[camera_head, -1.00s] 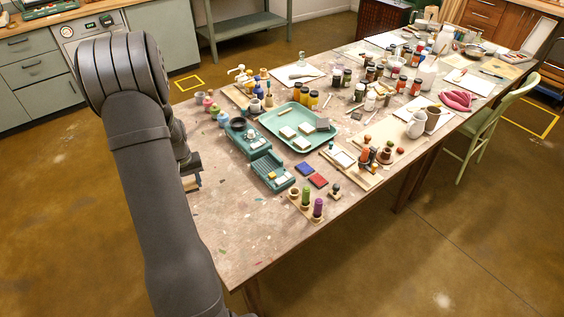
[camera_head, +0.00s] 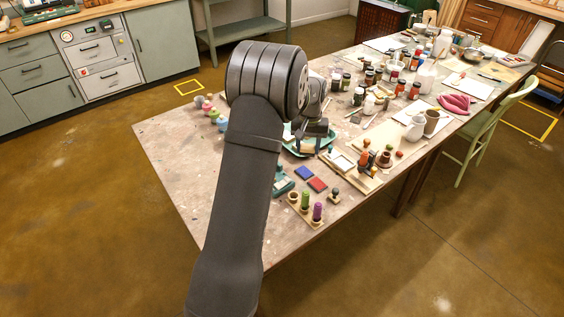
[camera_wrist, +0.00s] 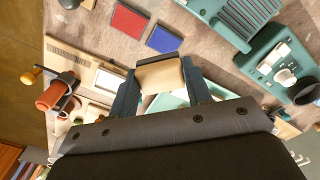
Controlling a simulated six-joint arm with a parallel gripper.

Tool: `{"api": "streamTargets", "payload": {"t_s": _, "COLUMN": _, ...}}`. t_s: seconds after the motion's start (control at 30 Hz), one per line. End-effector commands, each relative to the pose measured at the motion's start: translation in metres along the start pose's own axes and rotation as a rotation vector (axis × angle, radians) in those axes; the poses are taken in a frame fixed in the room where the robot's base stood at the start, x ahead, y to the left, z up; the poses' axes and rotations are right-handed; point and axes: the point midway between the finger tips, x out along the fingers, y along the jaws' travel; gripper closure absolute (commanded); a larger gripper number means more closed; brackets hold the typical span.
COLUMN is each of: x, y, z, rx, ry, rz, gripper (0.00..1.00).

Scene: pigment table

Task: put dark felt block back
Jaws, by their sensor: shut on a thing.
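My gripper (camera_wrist: 160,82) is shut on a block (camera_wrist: 160,75) with a tan face and a dark strip along its far edge, which shows between the fingers in the wrist view. In the head view my gripper (camera_head: 314,136) is above the teal tray (camera_head: 326,150). My arm hides much of the tray and most of what lies in it. I cannot tell whether the held block touches the tray.
Red (camera_head: 317,185) and blue (camera_head: 304,173) pads lie in front of the tray. A stand with coloured handles (camera_head: 306,205) is nearer the table edge. A wooden board (camera_head: 350,170) is to the right. Teal equipment (camera_wrist: 275,65) is at the right in the wrist view.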

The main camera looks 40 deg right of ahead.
Motion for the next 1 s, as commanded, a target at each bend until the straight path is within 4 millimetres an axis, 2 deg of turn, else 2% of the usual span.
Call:
{"api": "streamTargets", "payload": {"t_s": 0.07, "x": 0.002, "y": 0.002, "z": -0.002, "rx": 0.006, "ry": -0.001, "rz": 0.000, "gripper": 0.80}}
{"api": "streamTargets", "payload": {"t_s": 0.13, "x": 0.008, "y": -0.004, "z": -0.007, "rx": 0.007, "ry": -0.003, "rz": -0.001, "gripper": 0.80}}
{"api": "streamTargets", "payload": {"t_s": 0.4, "x": 0.044, "y": -0.057, "z": -0.038, "rx": 0.004, "ry": -0.002, "rz": 0.000, "gripper": 0.80}}
{"api": "streamTargets", "payload": {"t_s": 0.6, "x": 0.064, "y": -0.085, "z": -0.056, "rx": 0.007, "ry": -0.001, "rz": 0.000, "gripper": 0.80}}
{"api": "streamTargets", "payload": {"t_s": 0.83, "x": 0.075, "y": -0.093, "z": -0.061, "rx": 0.008, "ry": -0.001, "rz": 0.000, "gripper": 0.80}}
{"api": "streamTargets", "payload": {"t_s": 1.0, "x": 0.100, "y": -0.093, "z": -0.060, "rx": 0.008, "ry": -0.003, "rz": 0.000, "gripper": 0.80}}
